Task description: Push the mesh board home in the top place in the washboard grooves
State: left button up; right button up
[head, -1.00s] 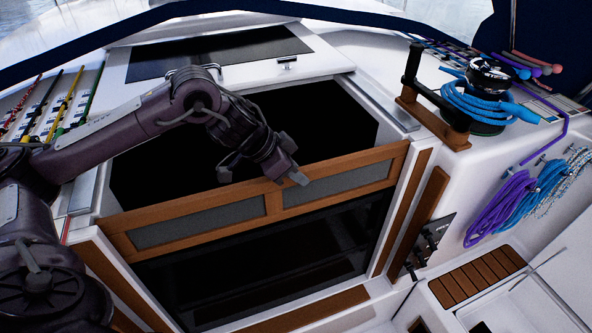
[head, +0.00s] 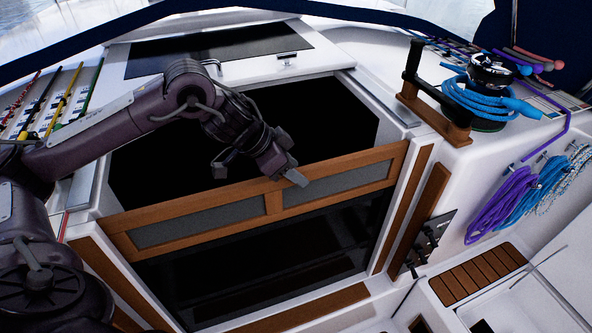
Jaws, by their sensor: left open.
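The mesh board (head: 273,203) is a wooden frame with two grey mesh panels. It spans the companionway opening between the two side posts and sits slightly slanted in the picture, its left end lower. Dark space shows above it and a dark panel (head: 270,255) shows below it. My left gripper (head: 262,172) is at the board's top edge near the middle, fingers spread, one fingertip in front of the top rail. I cannot tell whether it touches the board. The grooves at the board's ends are hidden. My right gripper is not in view.
A winch with blue rope (head: 487,95) and its black handle (head: 412,75) stand at the upper right. Coiled purple and blue ropes (head: 500,205) hang on the right. Coloured lines (head: 60,100) run at the left. A wooden grate (head: 478,273) lies at the lower right.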

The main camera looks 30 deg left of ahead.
pick_arm(q)
jog(key=v, duration=0.6)
jog(key=shift+s+a+r+b, duration=0.15)
jog(key=shift+s+r+b, duration=0.05)
jog(key=shift+r+b, duration=0.15)
jog(key=shift+f, duration=0.1)
